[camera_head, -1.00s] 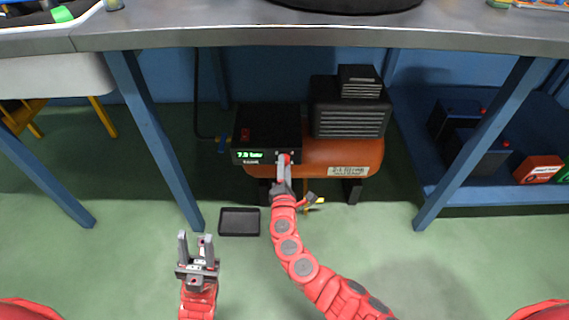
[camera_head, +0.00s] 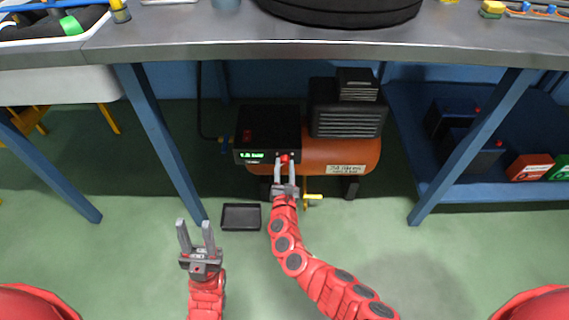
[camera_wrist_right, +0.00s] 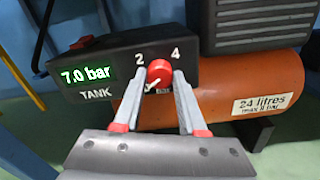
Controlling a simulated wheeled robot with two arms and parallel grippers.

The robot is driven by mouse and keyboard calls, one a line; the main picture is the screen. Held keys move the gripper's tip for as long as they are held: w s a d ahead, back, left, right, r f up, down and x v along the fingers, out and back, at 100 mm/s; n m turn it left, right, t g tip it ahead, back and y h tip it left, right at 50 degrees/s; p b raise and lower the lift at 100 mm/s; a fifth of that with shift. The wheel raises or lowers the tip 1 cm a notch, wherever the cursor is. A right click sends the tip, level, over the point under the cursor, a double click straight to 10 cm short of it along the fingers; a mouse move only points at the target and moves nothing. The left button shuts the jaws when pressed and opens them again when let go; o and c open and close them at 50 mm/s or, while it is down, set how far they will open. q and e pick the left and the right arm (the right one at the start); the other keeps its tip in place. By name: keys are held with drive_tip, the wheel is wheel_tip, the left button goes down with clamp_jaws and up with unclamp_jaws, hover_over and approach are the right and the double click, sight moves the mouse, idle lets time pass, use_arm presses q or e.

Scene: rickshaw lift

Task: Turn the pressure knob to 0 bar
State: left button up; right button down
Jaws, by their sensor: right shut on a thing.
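The red pressure knob (camera_wrist_right: 158,75) is on the front of the black compressor box (camera_head: 268,132); it also shows in the head view (camera_head: 284,158). My right gripper (camera_wrist_right: 159,76) is shut on the knob, one finger on each side. The knob's white pointer aims down and left. The green tank display (camera_wrist_right: 86,75) reads 7.0 bar. My left gripper (camera_head: 195,225) is open and empty, low at the left, away from the compressor.
The orange tank (camera_head: 335,154) and black motor (camera_head: 347,108) stand right of the box, under the bench (camera_head: 300,44). A yellow-handled valve (camera_head: 314,197) is just right of my right gripper. A black tray (camera_head: 241,217) lies on the floor. A blue shelf (camera_head: 470,188) is at the right.

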drive_tip(key=shift+n+p, duration=0.6)
drive_tip(key=shift+n, duration=0.8)
drive_tip(key=shift+c, duration=2.3)
unclamp_jaws()
